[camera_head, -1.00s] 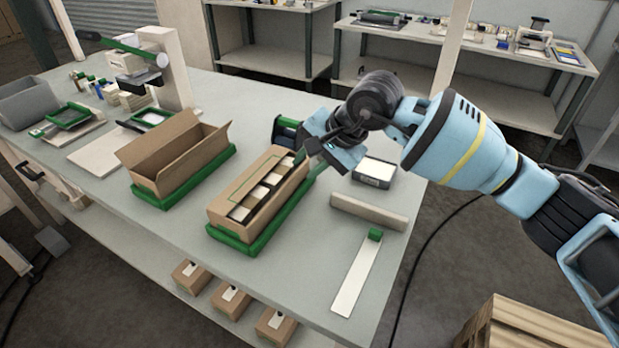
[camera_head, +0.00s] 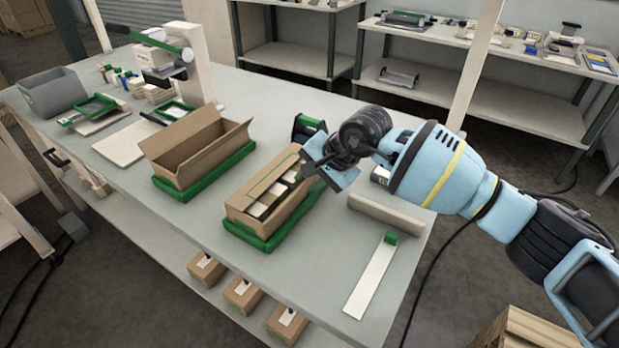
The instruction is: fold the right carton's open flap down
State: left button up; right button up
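The right carton (camera_head: 268,207) is an open brown box in a green tray (camera_head: 252,238) on the grey table. A long brown flap with a green outline (camera_head: 267,176) lies across part of its top on the left side. White and dark contents (camera_head: 262,205) show in the gap along its right side. My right gripper (camera_head: 314,174) is at the far right end of this carton, over or against its edge. I cannot tell whether it touches the carton, or whether its fingers are open. My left gripper is not in view.
The left carton (camera_head: 192,158) stands with raised flaps in another green tray. A green and black device (camera_head: 308,127) stands behind my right gripper. A beige bar (camera_head: 385,214) and a white strip with a green end (camera_head: 370,280) lie to the right. Bare table lies in front.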

jog(key=shift+c, duration=0.4)
grip_shut()
jog(key=shift+w+a+r+g+h+b, duration=0.2)
jog(key=shift+a+g+h+b, duration=0.1)
jog(key=shift+g+h, duration=0.4)
jog(key=shift+w+a+g+h+b, duration=0.3)
jog(key=shift+g+h+b, duration=0.3)
jog(key=shift+h+b, duration=0.35)
jog(key=shift+w+a+g+h+b, duration=0.1)
jog(key=shift+a+g+h+b, duration=0.2)
jog(key=shift+g+h+b, duration=0.45)
jog(key=shift+w+a+r+h+b, duration=0.15)
jog(key=shift+h+b, duration=0.25)
jog(key=shift+b, duration=0.4)
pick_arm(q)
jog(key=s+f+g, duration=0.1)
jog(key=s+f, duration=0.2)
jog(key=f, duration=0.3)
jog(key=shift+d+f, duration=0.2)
pick_arm(e)
jog(key=shift+r, duration=0.1)
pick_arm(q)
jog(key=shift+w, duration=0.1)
